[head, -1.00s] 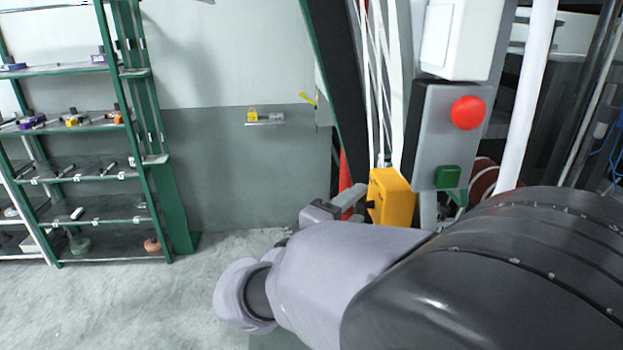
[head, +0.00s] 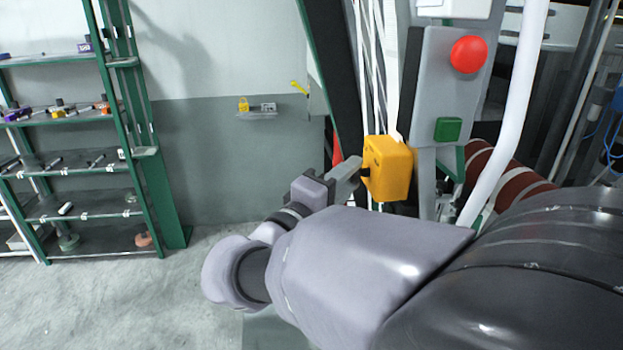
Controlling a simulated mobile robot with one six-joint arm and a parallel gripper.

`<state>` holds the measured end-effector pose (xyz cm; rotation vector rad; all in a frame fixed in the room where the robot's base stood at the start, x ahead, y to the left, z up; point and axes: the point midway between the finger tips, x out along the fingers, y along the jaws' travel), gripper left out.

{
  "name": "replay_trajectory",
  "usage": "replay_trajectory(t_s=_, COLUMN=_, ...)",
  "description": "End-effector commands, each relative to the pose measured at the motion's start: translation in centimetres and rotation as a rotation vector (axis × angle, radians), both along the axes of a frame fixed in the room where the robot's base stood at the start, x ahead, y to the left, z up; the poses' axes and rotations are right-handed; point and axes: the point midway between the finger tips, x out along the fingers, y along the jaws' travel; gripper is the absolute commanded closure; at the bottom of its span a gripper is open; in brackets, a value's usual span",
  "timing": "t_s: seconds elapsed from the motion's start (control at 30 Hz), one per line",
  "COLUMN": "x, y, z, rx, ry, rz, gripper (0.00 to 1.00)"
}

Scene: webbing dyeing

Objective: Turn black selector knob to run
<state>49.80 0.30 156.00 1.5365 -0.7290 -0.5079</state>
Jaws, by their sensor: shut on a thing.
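A yellow box (head: 390,170) hangs at the centre right, below and left of a grey control panel. A small dark part, the black selector knob (head: 365,171), shows at the box's left face, mostly hidden by my fingers. My gripper (head: 356,172) reaches in from the left with its grey fingers at that face. It is shut on the knob. The knob's setting and any markings are too small or hidden to read.
The grey panel (head: 425,95) carries a red button (head: 469,54) and a green button (head: 448,129). A white pipe (head: 520,120) stands to the right. A green shelf rack (head: 118,62) with small items is at left. The floor (head: 110,300) there is clear.

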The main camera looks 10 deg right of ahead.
Motion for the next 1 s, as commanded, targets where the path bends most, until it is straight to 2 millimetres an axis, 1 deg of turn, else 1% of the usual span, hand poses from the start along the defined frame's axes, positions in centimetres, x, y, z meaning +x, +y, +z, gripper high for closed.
replay_trajectory(t_s=0.03, x=0.0, y=0.0, z=-1.6, rx=0.002, ry=-0.042, rz=0.001, gripper=1.00)
replay_trajectory(t_s=0.2, x=0.1, y=0.0, z=-1.9, rx=0.001, ry=-0.188, rz=0.002, gripper=1.00)
replay_trajectory(t_s=0.6, x=0.2, y=0.0, z=-1.6, rx=-0.001, ry=-0.485, rz=0.001, gripper=1.00)
replay_trajectory(t_s=0.8, x=0.3, y=0.0, z=-1.3, rx=0.001, ry=-0.577, rz=0.000, gripper=1.00)
replay_trajectory(t_s=1.0, x=0.3, y=0.0, z=-0.9, rx=0.001, ry=-0.625, rz=0.000, gripper=1.00)
